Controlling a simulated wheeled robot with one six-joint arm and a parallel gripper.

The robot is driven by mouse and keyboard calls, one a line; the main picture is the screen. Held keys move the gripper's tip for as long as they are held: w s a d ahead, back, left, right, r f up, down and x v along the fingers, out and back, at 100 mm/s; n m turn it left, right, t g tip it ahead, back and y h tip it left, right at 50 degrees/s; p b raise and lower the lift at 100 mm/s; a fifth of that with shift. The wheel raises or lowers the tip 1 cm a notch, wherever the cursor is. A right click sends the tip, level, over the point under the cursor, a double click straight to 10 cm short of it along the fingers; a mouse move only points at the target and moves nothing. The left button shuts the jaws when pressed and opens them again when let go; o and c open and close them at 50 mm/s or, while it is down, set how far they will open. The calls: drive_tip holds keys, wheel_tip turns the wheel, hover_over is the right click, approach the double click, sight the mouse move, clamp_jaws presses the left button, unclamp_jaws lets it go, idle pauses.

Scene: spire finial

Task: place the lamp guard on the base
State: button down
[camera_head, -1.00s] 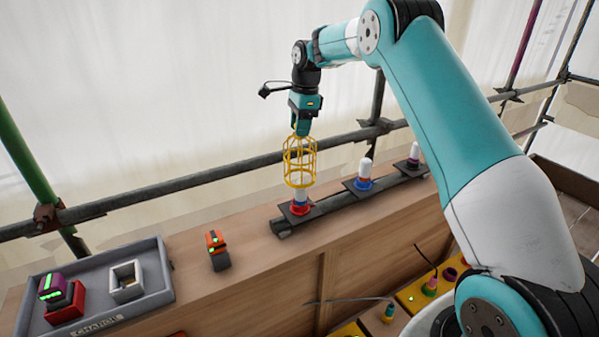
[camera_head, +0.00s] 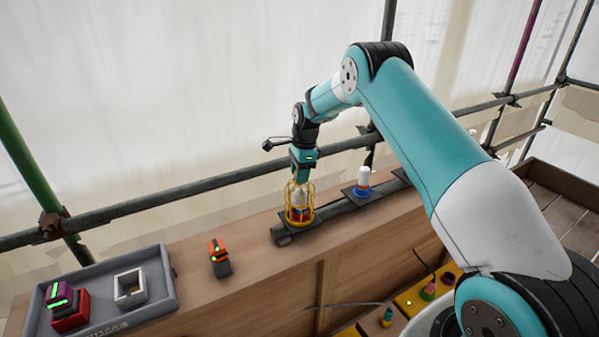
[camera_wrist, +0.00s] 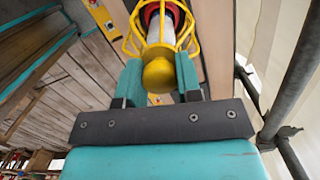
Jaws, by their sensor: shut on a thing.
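The yellow wire lamp guard (camera_head: 300,203) surrounds the white lamp with the red base (camera_head: 300,214) at the near end of the dark rail. Its lower ring looks level with the base; whether it touches is too small to tell. My gripper (camera_head: 303,178) is above it, shut on the guard's top knob. In the wrist view my gripper (camera_wrist: 160,78) holds the yellow knob (camera_wrist: 159,76) between its two teal fingers, and the lamp guard's wires (camera_wrist: 133,38) spread around the white lamp and red base (camera_wrist: 160,14).
A second lamp with a blue base (camera_head: 362,183) stands farther along the rail (camera_head: 335,213). An orange and grey device (camera_head: 219,258) sits on the wooden ledge. A grey tray (camera_head: 160,275) lies at left. A scaffold pipe (camera_head: 180,188) runs behind.

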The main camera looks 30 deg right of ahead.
drive_tip(key=shift+f, duration=0.15)
drive_tip(key=c, duration=0.8)
unclamp_jaws()
